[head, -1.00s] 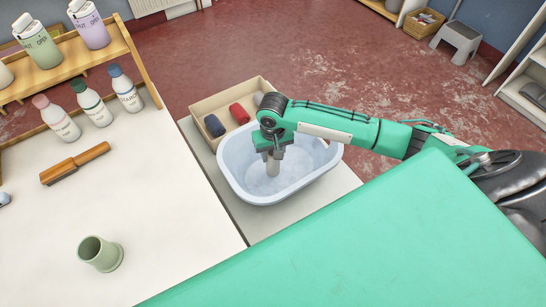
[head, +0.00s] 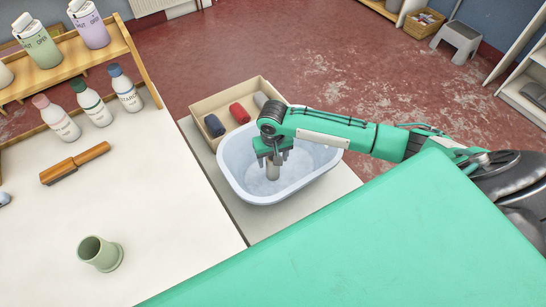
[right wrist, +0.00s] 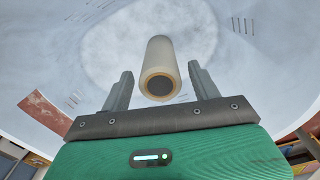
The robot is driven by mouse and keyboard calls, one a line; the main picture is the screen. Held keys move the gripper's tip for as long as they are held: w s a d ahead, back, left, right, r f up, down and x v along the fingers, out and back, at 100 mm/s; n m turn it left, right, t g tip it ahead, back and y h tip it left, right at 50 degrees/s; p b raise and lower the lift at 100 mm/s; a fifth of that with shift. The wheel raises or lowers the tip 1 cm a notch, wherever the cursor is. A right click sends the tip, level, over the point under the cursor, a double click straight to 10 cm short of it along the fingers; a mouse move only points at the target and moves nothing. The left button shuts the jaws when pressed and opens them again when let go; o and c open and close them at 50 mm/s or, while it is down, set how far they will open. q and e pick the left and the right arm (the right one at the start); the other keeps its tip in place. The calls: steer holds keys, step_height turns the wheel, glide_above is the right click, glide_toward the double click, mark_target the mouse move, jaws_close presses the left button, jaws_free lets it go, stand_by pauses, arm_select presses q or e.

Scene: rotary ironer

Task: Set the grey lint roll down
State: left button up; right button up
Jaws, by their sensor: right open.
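A pale grey-beige lint roll (head: 273,171) is inside the light blue tub (head: 236,178), below my right gripper (head: 274,159). In the right wrist view the roll (right wrist: 160,67) shows its round end with a dark core, between the two spread fingers of the gripper (right wrist: 162,84). A gap shows on each side of it, so the jaws are open and not gripping it. The roll's lower end is partly hidden, and I cannot tell how firmly it stands. My left gripper is not in view.
A white table with bottles, a brush (head: 74,164) and a green cup (head: 101,254) is at left. A green surface (head: 370,240) fills the front right.

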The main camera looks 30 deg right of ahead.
steer(key=shift+r, duration=0.1)
step_height(320, 180, up, 5)
steer(key=shift+f, duration=0.1)
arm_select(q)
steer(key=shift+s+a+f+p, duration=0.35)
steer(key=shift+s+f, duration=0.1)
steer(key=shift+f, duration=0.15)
arm_select(e)
step_height(320, 180, up, 7)
